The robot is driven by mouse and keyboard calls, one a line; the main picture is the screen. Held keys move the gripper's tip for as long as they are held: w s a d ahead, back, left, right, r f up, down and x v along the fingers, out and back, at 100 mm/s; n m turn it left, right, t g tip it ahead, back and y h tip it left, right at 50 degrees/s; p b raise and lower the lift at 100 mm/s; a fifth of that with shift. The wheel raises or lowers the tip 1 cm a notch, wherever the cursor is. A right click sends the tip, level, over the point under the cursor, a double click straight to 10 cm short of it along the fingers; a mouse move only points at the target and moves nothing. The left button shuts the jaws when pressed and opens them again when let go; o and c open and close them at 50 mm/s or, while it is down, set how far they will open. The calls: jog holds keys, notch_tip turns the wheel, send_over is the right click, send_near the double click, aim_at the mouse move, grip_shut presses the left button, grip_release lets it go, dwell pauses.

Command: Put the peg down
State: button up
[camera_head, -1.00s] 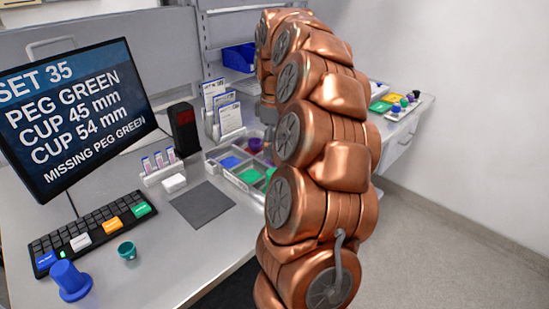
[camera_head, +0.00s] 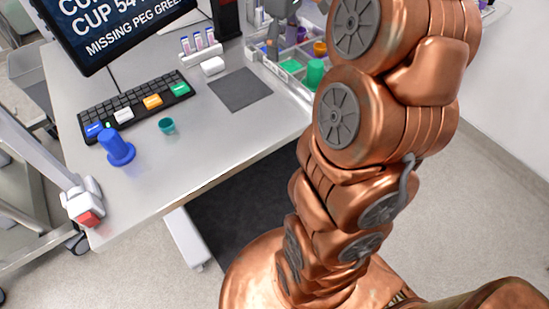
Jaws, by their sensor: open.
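A green peg (camera_head: 315,73) stands upright at the near right part of the compartment tray (camera_head: 266,62), close to my arm, which hides part of the tray. What looks like my gripper (camera_head: 273,42) shows as a grey shape at the top edge, over the far left part of the tray. It is open, apart from the green peg, and I see nothing in it. Its upper part is cut off by the picture edge.
A keyboard (camera_head: 130,107) with coloured keys, a dark mat (camera_head: 240,90) and a small vial rack (camera_head: 202,50) lie on the table. The table front is clear. My copper arm fills the right.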

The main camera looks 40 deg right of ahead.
jog(key=s+a+f+m, duration=0.1)
jog(key=s+a+f, duration=0.1)
jog(key=s+a, duration=0.4)
jog(key=s+a+f, duration=0.2)
jog(key=s+a, duration=0.2)
jog(key=a, duration=0.4)
jog(key=s+a+f+m, duration=0.1)
jog(key=s+a+f, duration=0.1)
jog(key=s, duration=0.4)
jog(key=s+a+f+m+g, duration=0.1)
jog(key=s+a+f+m, duration=0.1)
jog(key=s+f, duration=0.3)
jog(key=shift+s+a+f+g, duration=0.25)
jog(key=shift+s+a+g, duration=0.05)
jog(key=shift+s+a, duration=0.6)
jog(key=shift+r, duration=0.1)
